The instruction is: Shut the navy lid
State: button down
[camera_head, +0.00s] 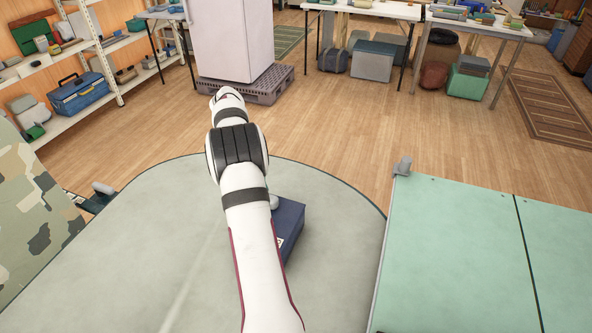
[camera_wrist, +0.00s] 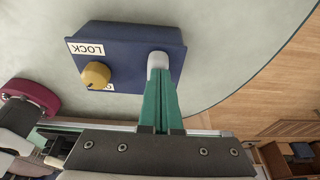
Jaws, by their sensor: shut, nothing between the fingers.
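A navy box (camera_wrist: 130,55) sits on the pale grey-green table, and a flat navy face shows in the wrist view. It carries a yellow knob (camera_wrist: 96,74) and white labels, one reading LOCK. I cannot make out a separate lid edge. A whitish rounded stub (camera_wrist: 158,59) shows at the box's right part. My gripper (camera_wrist: 160,78) is shut and empty, its green fingers pointing at that stub; I cannot tell whether they touch it. In the head view the box (camera_head: 290,220) is partly hidden behind my arm, and the gripper is hidden.
The rounded table (camera_head: 150,230) has clear surface around the box. A mint-green table (camera_head: 460,240) with a grey clamp-like piece (camera_head: 402,166) stands at right. Camouflage cloth (camera_head: 35,215) lies at left. Shelves (camera_head: 95,50) and a white cabinet (camera_head: 232,40) stand farther back.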

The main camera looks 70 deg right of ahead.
jog(key=v, duration=1.1)
jog(key=w+a+r+n, duration=0.5)
jog(key=a+r+n, duration=0.15)
jog(key=a, duration=0.35)
jog(key=s+a+r+n+t, duration=0.2)
jog(key=a+n, duration=0.8)
jog(key=a, duration=0.7)
jog(key=s+a+f+n, duration=0.3)
jog(key=s+a+n, duration=0.1)
jog(key=s+a, duration=0.1)
jog(key=s+a+f+n+y, duration=0.1)
jog(key=s+a+f+n, duration=0.2)
jog(key=s+a+n, duration=0.2)
jog(key=s+a+f+n+t, duration=0.1)
jog(key=s+a+f+n, duration=0.2)
jog(key=s+a+n, duration=0.2)
jog(key=s+a, duration=0.2)
jog(key=a, duration=0.2)
jog(key=shift+s+a+f+y, duration=0.2)
jog(key=shift+s+y, duration=0.05)
jog(key=shift+y, duration=0.05)
